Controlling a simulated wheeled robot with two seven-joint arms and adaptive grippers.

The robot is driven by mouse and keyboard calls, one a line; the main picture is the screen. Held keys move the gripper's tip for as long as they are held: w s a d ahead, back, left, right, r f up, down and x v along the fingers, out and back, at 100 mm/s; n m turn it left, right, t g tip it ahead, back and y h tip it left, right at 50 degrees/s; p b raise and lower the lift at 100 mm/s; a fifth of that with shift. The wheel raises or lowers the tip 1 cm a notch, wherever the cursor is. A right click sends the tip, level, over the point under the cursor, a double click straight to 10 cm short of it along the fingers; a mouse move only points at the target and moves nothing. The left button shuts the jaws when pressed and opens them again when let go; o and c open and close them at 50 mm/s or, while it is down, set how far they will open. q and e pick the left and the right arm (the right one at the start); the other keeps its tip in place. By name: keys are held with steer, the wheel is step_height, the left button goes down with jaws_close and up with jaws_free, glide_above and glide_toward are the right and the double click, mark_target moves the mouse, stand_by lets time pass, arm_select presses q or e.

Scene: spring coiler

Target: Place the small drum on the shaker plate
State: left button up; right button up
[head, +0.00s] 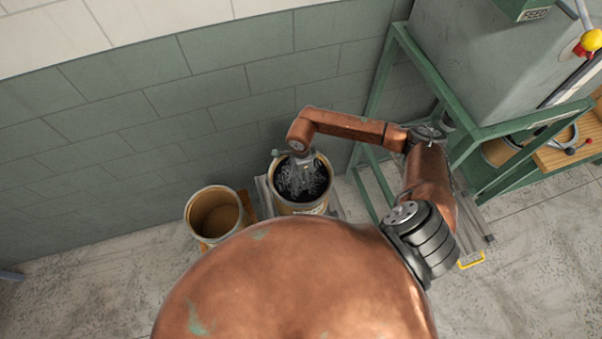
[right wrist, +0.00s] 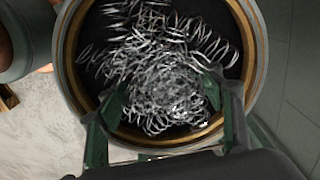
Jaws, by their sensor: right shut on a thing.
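A small tan drum (head: 302,209) with a dark inside stands upright on a grey plate (head: 335,199) near the wall. I cannot tell whether this is the shaker plate. Its round rim (right wrist: 66,62) fills much of the right wrist view. My right gripper (head: 303,163) reaches down into the drum's mouth. In the right wrist view its two green fingers (right wrist: 160,100) stand apart on either side of a tangle of shiny wire springs (right wrist: 165,75) and are closed on it. More springs lie around them inside the drum. My left gripper is not in view.
An open, seemingly empty tan drum (head: 199,222) stands to the left on a wooden base. A green machine frame (head: 375,105) rises at the right. The green block wall (head: 150,120) is close behind. Grey floor (head: 100,285) is clear at the lower left.

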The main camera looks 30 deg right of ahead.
steer(key=shift+w, duration=0.1)
steer(key=o, duration=2.1)
steer(key=shift+f, duration=0.1)
step_height(320, 180, up, 12)
steer(key=b, duration=0.2)
steer(key=shift+a, duration=0.1)
